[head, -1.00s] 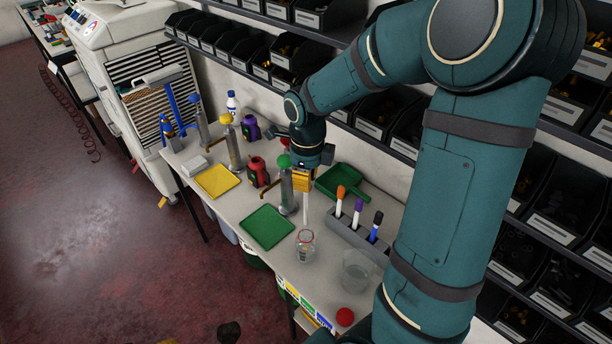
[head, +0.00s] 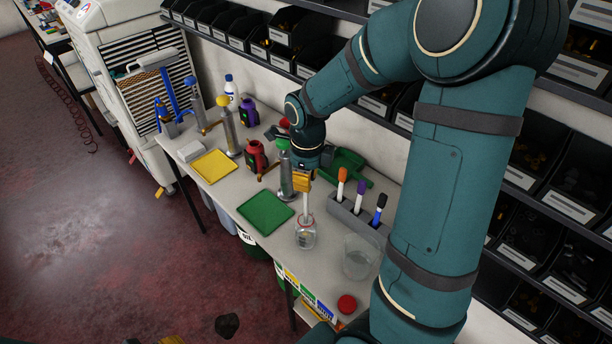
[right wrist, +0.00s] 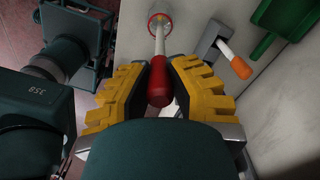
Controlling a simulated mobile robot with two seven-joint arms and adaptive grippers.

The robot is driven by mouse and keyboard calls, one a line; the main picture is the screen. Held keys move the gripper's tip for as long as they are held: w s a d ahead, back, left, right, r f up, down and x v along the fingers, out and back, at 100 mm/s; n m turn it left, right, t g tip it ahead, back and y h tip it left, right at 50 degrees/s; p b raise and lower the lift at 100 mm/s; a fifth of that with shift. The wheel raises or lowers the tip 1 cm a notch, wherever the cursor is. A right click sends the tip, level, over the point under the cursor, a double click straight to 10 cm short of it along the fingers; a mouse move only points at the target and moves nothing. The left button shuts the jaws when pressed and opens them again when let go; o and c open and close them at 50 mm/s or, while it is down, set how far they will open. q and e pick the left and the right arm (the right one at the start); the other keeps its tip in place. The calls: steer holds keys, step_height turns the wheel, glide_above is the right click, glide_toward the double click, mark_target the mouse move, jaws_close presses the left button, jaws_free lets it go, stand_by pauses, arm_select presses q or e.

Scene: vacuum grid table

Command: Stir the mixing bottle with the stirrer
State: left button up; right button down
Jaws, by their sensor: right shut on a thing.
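The mixing bottle (head: 305,238) is a small clear bottle with a red ring at its mouth, standing upright near the table's front edge. My right gripper (head: 302,180) is above it, shut on the stirrer (head: 306,204). The stirrer has a white rod pointing down and a red handle, which shows between the yellow fingers in the right wrist view (right wrist: 158,82). The rod's lower end meets the bottle's mouth (right wrist: 160,20) and appears to enter it; how deep is hard to tell.
A clear beaker (head: 359,256) and a red round object (head: 347,304) stand right of the bottle. A grey holder (head: 348,217) with several markers is behind. A green tray (head: 265,212) lies to the left, and a green-topped cylinder (head: 286,175) stands close by.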

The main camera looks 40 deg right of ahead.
mark_target(305, 202)
steer(key=shift+f+b, duration=2.2)
steer(key=shift+f, duration=1)
steer(key=shift+f+b, duration=0.75)
steer(key=shift+f, duration=0.4)
steer(key=shift+a, duration=0.1)
